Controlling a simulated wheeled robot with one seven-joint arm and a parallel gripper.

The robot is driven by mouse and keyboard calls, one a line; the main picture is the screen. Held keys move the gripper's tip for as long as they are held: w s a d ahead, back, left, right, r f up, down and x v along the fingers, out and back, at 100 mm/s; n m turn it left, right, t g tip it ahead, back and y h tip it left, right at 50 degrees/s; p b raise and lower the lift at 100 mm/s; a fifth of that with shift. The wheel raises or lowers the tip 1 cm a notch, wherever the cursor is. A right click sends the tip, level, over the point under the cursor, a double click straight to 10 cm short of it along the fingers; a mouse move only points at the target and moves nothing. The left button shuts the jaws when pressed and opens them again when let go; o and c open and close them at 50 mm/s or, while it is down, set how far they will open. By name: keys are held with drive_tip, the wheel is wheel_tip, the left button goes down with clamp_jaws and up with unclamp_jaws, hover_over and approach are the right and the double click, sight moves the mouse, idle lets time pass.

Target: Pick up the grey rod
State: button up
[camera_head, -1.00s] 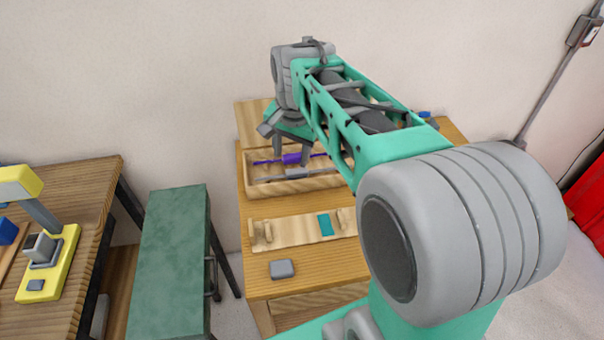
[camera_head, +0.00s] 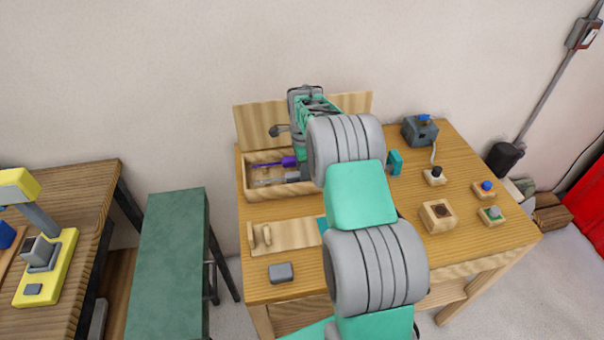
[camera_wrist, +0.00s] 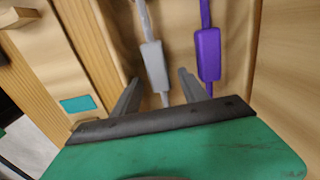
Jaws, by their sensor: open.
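The grey rod (camera_wrist: 154,66), with a thick block-like middle, lies in an open wooden box in the wrist view. It also shows partly in the head view (camera_head: 268,181). The purple rod (camera_wrist: 208,53) lies beside it on the right. My gripper (camera_wrist: 158,88) is open, with one finger on each side of the grey rod's line. The right finger is between the grey and purple rods. I cannot tell whether the fingers touch the grey rod. In the head view my arm hides the gripper and the box's right part.
The wooden box (camera_head: 253,193) stands at the table's back left, a wooden panel (camera_head: 250,126) behind it. A wooden rack (camera_head: 286,236) and a grey block (camera_head: 280,272) are in front. Button boxes and a grey-blue device (camera_head: 420,131) occupy the right side. A green bench (camera_head: 172,255) stands left.

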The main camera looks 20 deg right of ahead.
clamp_jaws()
idle(0.5)
